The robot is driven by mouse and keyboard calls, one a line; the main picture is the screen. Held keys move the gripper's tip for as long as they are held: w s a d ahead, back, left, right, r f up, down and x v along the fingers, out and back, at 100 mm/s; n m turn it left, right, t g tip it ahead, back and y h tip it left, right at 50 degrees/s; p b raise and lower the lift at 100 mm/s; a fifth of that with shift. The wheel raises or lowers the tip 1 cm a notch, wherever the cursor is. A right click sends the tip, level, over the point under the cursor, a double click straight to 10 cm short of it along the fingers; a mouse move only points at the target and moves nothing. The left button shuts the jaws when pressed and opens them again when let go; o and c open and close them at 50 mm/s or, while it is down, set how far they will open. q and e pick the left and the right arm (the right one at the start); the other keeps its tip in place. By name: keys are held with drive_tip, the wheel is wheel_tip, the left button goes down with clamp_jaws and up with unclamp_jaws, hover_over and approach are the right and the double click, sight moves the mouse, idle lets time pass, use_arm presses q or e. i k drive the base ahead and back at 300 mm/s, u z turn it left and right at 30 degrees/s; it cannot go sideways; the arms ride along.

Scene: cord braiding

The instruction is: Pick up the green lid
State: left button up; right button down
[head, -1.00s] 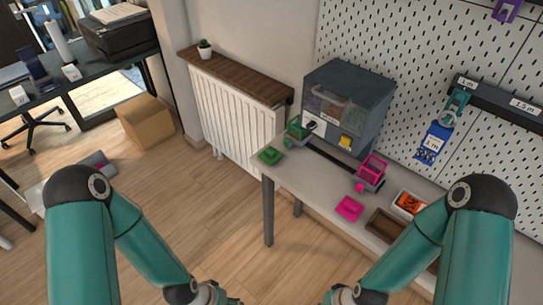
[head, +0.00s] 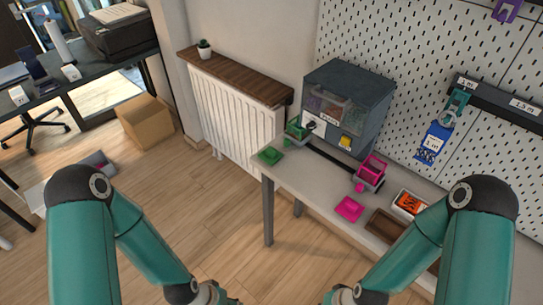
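The green lid (head: 270,156) lies flat on the left end of the table (head: 300,178), near its edge. A green container (head: 296,132) stands just behind it, in front of the grey machine. My two arms come in from the bottom left and bottom right. Only small parts of my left gripper (head: 228,301) and my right gripper (head: 332,299) show at the bottom edge. Their fingers are cut off, so I cannot tell their opening. Both are well in front of the table and apart from the lid.
The grey machine (head: 347,100) stands at the back of the table. A pink container (head: 371,170), a pink lid (head: 349,208), a brown tray (head: 385,226) and a white tray with orange contents (head: 410,204) are further right. A radiator (head: 235,112) stands behind the table's left end.

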sight(270, 156)
drive_tip(key=u, duration=0.75)
drive_tip(key=i, duration=0.2)
drive_tip(key=z, duration=3.05)
drive_tip(key=i, duration=0.15)
drive_tip(key=z, duration=1.05)
drive_tip(key=k, duration=1.65)
drive_tip(key=u, duration=1.6)
drive_tip(key=i, duration=0.65)
drive_tip(key=z, duration=0.05)
